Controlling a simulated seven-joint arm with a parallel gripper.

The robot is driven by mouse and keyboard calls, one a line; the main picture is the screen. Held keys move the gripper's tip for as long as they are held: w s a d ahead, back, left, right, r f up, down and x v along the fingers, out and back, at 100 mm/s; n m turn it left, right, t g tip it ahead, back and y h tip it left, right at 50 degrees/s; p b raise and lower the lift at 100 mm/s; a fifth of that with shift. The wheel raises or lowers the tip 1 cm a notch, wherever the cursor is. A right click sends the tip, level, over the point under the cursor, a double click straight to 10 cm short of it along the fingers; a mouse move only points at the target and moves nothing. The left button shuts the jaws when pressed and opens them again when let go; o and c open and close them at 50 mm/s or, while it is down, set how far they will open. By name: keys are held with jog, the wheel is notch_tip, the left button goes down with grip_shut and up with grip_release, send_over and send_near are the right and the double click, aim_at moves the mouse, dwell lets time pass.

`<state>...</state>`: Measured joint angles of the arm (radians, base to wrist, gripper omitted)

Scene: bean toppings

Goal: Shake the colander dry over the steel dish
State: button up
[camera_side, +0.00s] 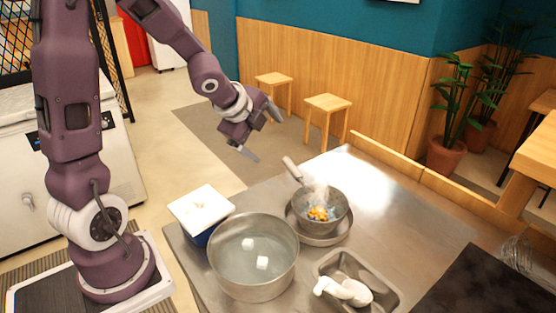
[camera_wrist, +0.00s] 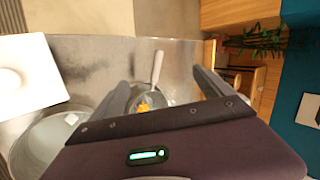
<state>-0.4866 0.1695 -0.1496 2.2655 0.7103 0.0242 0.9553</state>
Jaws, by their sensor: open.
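The colander (camera_side: 338,220) is a grey round bowl with a pale-tipped handle (camera_side: 294,172) pointing up to the left. It holds orange and blue bits, and steam rises from it. It sits on the round steel dish (camera_side: 318,239), which shows as a rim below it. My gripper (camera_side: 262,132) is open and empty, above and to the left of the handle, clear of it. In the wrist view the handle (camera_wrist: 157,66) shows between the open fingers (camera_wrist: 161,80), with the colander (camera_wrist: 160,102) partly hidden by my gripper.
A large steel pot (camera_side: 228,277) of water with white cubes stands at front left. A steel tray (camera_side: 387,270) holds a white curved object (camera_side: 352,291). A dark plate (camera_side: 490,290) lies at right. The table's back right is clear.

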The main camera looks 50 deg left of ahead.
aim_at(290, 167)
jog(key=shift+w+a+f+m+t+h, duration=0.15)
jog(key=shift+w+f+m+h, duration=0.55)
jog(key=shift+w+f, duration=1.4)
jog(key=shift+w+a+f+m+t+h, duration=0.15)
jog(key=shift+w+f+m, duration=1.1)
jog(key=shift+f, duration=1.5)
jog(key=shift+w+a+f+m+h, duration=0.35)
jog(key=shift+w+f+m, duration=0.5)
jog(key=shift+w+f, duration=1.25)
jog(key=shift+s+d+f, duration=0.1)
jog(key=shift+s+f, duration=0.25)
grip_shut()
